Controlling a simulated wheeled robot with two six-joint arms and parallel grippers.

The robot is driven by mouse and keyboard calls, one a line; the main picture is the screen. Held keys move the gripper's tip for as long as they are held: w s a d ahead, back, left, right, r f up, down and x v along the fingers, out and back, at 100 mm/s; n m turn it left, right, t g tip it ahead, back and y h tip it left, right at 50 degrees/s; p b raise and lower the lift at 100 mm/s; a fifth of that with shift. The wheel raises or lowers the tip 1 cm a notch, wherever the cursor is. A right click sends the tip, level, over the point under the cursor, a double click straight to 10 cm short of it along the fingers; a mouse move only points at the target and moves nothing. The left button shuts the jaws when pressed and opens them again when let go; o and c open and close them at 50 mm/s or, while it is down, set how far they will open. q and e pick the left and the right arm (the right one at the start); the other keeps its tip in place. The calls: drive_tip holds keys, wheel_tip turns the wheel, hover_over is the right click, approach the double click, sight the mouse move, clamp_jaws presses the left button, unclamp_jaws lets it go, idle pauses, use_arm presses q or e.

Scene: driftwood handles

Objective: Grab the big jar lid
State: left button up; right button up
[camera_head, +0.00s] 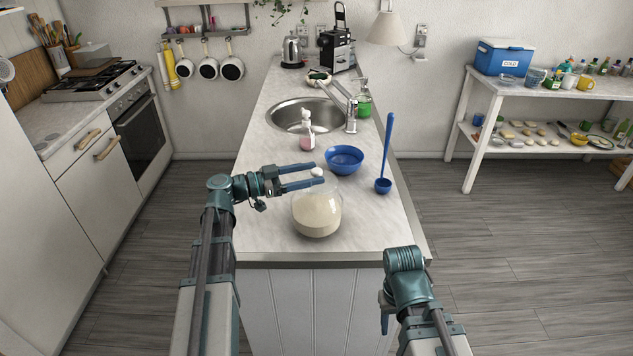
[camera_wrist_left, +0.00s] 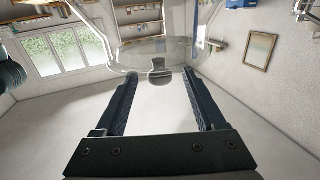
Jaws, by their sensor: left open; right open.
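The big glass jar (camera_head: 317,215) stands near the front of the counter, partly filled with a cream-coloured substance. Its clear lid has a pale round knob (camera_head: 317,172). My left gripper (camera_head: 318,173) is open, with its two blue fingers at the height of the knob and one on either side of it. In the left wrist view the glass lid (camera_wrist_left: 150,52) and its knob (camera_wrist_left: 160,74) show between the fingertips, with gaps on both sides. My right gripper (camera_head: 386,312) is low beside the counter's front right corner, away from the jar; its fingers are mostly hidden.
A blue bowl (camera_head: 344,158) and a blue ladle (camera_head: 384,184) are right of the jar. A soap bottle (camera_head: 307,133) with pink liquid stands behind it, by the sink (camera_head: 300,116). The counter (camera_head: 268,225) is bare left of the jar.

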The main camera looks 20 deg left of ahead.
use_arm(q)
drive_tip(key=shift+x, duration=1.1)
clamp_jaws()
